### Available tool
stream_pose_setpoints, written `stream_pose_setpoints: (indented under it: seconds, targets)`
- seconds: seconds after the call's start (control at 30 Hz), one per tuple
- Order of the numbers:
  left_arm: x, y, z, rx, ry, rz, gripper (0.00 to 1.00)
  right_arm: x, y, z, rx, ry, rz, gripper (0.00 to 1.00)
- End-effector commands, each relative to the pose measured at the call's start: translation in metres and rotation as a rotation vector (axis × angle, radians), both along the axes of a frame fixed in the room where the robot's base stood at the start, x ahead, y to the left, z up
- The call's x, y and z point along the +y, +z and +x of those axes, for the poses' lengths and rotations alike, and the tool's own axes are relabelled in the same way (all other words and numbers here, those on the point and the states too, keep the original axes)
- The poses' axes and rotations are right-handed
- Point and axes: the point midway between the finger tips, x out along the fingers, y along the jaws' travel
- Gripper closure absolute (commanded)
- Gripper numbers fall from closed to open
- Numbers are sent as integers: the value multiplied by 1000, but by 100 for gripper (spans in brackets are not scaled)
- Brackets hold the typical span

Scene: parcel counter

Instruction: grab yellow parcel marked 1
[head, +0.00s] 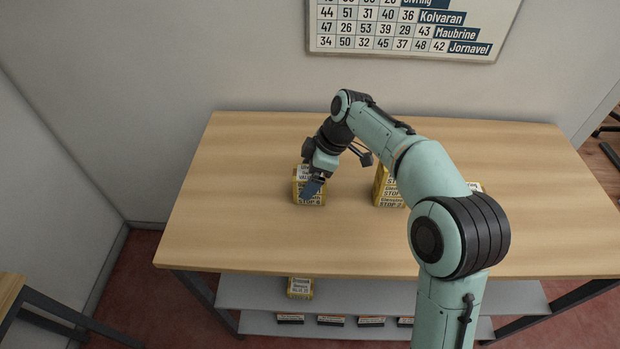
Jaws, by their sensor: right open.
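A yellow parcel (299,197) with white labels stands on the wooden counter, left of centre. Its label reads "STOP" with a number too small to tell. Another yellow parcel (390,200), apparently marked "STOP 2", stands to the right, partly behind my right arm. A third item (475,186) shows only a pale edge past the arm. I cannot make out a 1 on any parcel. My left gripper is out of view.
The counter (235,215) is bare on its left and far right. A yellow parcel (299,288) sits on the grey shelf (350,294) below, above several dark labelled items on a lower shelf. A number chart (400,28) hangs on the wall behind.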

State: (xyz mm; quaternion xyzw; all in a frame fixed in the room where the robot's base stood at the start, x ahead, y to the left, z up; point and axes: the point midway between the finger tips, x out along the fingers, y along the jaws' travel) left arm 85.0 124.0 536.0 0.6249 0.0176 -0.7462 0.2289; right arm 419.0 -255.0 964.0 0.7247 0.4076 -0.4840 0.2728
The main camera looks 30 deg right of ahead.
Motion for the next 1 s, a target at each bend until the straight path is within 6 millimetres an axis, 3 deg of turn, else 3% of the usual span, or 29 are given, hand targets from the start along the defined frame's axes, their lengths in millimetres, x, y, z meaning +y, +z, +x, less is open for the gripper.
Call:
stream_pose_setpoints:
  seconds: [0.1,0.3,0.73,0.87,1.0]
  targets:
    - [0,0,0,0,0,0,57,0,0,0,0,0,0,8]
    - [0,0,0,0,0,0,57,0,1,0,0,0,0,69]
    - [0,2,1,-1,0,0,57,0,11,1,-4,0,1,69]
    - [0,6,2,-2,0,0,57,-1,29,1,-6,-1,1,69]
    - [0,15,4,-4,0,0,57,-1,62,1,-8,-2,0,69]
